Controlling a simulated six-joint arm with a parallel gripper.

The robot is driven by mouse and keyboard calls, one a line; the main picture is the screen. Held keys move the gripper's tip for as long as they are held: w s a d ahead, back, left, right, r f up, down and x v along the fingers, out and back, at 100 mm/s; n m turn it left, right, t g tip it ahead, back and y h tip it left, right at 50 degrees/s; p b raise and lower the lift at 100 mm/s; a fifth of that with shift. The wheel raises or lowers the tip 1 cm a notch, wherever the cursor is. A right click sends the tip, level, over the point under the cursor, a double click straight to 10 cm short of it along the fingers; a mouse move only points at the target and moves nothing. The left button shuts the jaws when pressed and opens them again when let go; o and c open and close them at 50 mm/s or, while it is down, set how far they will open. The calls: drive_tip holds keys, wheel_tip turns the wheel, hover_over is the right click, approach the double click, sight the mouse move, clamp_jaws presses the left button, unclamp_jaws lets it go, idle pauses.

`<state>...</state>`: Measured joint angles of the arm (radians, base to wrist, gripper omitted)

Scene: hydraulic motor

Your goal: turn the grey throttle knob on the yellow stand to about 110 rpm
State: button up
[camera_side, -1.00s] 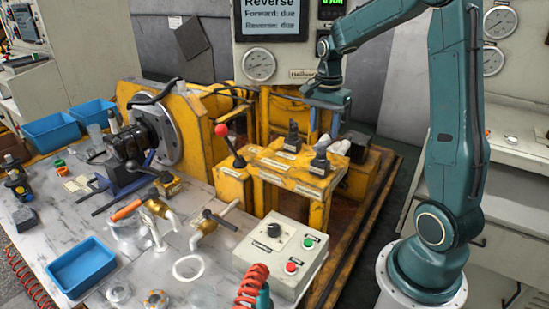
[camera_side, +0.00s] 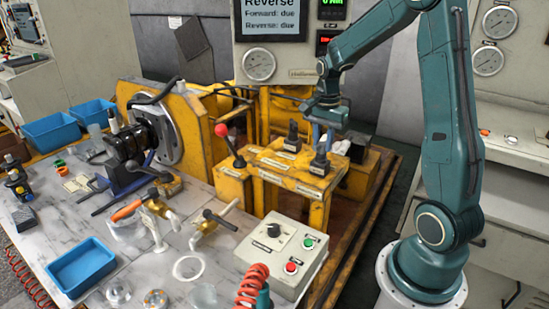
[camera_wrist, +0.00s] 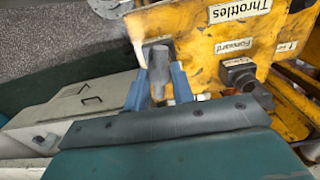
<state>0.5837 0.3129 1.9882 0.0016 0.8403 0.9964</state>
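The yellow stand (camera_side: 300,172) carries two throttle knobs. The grey knob (camera_side: 320,160) is at its right front, partly covered by my gripper from above. The other, darker knob (camera_side: 292,136) stands farther back. My gripper (camera_side: 322,139) points down over the grey knob. In the wrist view the grey knob (camera_wrist: 160,60) shows between the blue fingers of my gripper (camera_wrist: 159,73), which stand apart on either side of it. The darker knob (camera_wrist: 238,74) is to the right, by the "Forward" label. I cannot make out any firm contact with the grey knob.
A panel behind shows a screen (camera_side: 272,18) reading "Reverse", with a green readout (camera_side: 332,8) too small to read surely. A red-ball lever (camera_side: 222,131) stands left of the knobs. A grey control box (camera_side: 280,258) is in front.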

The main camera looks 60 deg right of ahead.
sight(323, 142)
drive_tip(key=shift+n, duration=0.3)
drive_tip(key=shift+n, duration=0.5)
drive_tip(key=o, duration=1)
drive_tip(key=shift+r, duration=0.1)
wheel_tip(323, 142, up, 14)
drive_tip(key=shift+f, duration=0.15)
